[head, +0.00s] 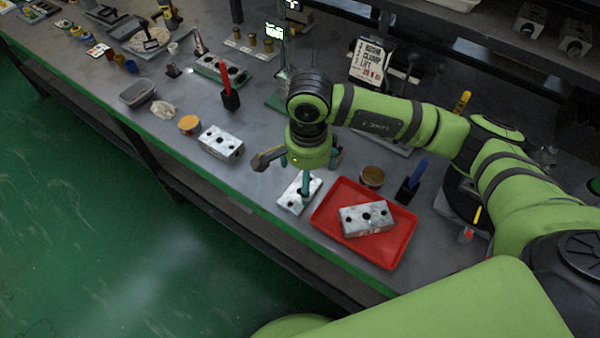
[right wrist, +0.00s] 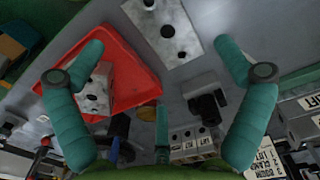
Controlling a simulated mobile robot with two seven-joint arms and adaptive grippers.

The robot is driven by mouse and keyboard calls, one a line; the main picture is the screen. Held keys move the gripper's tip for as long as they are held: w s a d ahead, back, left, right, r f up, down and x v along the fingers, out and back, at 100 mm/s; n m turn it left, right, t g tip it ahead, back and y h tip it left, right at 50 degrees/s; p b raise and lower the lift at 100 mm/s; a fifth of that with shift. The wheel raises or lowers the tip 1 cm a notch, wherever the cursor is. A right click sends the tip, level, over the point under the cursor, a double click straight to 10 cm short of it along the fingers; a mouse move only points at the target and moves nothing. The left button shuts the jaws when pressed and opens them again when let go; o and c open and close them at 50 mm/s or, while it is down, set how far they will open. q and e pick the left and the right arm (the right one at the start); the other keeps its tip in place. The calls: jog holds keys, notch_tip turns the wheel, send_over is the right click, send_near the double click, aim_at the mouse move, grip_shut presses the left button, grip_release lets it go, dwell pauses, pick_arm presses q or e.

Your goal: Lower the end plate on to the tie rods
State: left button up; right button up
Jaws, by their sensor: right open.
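My right gripper (head: 306,182) hangs above a flat pale metal plate with dark holes (head: 292,197) at the bench's front edge. In the right wrist view its teal fingers are spread wide and empty (right wrist: 158,50), and the holed plate (right wrist: 184,46) lies beyond the fingertips, apart from them. A thicker metal block with dark holes (head: 366,218) lies in the red tray (head: 330,238); it also shows in the right wrist view (right wrist: 97,88). I cannot tell which piece is the end plate. I cannot make out the tie rods. My left gripper is not in view.
Another holed block (head: 221,142) sits left of my gripper, near an orange-topped tin (head: 189,124). A brown-topped tin (head: 372,177) and a black holder with a blue tool (head: 411,183) stand behind the tray. A lettered sign (head: 370,62) stands farther back.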

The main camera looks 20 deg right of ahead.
aim_at(300, 193)
jog(key=f, duration=0.1)
jog(key=f+p, duration=0.2)
jog(key=shift+s+a+f, duration=0.3)
jog(key=shift+s+f, duration=0.05)
jog(key=shift+f, duration=0.05)
notch_tip(300, 193, down, 2)
jog(key=shift+w+f, duration=0.1)
jog(key=shift+w, duration=0.05)
jog(key=shift+f, duration=0.2)
jog(key=c, duration=1.2)
jog(key=shift+w, duration=0.1)
jog(key=shift+c, duration=0.6)
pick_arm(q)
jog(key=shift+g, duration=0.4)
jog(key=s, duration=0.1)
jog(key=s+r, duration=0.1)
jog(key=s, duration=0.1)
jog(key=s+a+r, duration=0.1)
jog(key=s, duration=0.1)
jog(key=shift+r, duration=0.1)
pick_arm(e)
jog(key=shift+r, duration=0.15)
